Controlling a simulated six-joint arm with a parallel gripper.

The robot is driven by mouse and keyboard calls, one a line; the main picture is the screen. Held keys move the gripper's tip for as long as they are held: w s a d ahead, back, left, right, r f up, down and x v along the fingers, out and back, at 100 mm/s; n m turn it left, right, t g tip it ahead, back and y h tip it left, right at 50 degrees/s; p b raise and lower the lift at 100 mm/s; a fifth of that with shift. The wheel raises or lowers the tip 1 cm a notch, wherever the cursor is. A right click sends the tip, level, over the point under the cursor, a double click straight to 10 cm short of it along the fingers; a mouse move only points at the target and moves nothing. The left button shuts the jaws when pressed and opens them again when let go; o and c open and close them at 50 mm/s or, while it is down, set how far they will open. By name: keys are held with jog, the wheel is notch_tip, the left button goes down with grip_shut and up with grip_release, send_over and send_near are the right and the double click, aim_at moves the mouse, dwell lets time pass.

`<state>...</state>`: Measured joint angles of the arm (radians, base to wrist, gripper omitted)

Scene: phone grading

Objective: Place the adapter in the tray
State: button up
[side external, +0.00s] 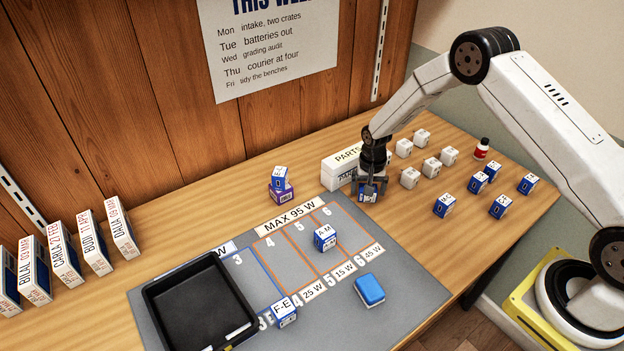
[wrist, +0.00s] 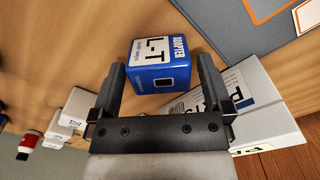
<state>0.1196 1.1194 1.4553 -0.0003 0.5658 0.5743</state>
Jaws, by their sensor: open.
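My gripper (side external: 371,183) is open, just above the table by the right end of the white parts box. A blue and white adapter (side external: 367,196) is under its jaws. In the wrist view this adapter (wrist: 158,66) reads "L-T" and lies at and partly between the open fingertips (wrist: 161,72); I cannot tell whether either finger touches it. The black tray (side external: 165,322) sits at the left of the grey mat (side external: 410,297), far from my gripper. A light strip lies along its near right edge.
Adapters A-M (side external: 325,238) and F-E (side external: 284,312) and a blue block (side external: 369,289) are on the mat. The parts box (side external: 338,169) stands close beside my gripper. Several white cubes (side external: 432,167), other adapters (side external: 444,205) and a red bottle (side external: 481,149) are to the right.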

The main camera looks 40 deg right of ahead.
jog(key=c, duration=1.2)
jog(key=shift+r, duration=0.1)
jog(key=shift+r, duration=0.65)
jog(key=shift+c, duration=0.2)
jog(key=shift+r, duration=0.95)
jog(key=s+a+r, duration=0.1)
jog(key=s+r, duration=0.8)
jog(key=s, duration=0.5)
jog(key=shift+a+r, duration=0.15)
jog(key=shift+r, duration=0.2)
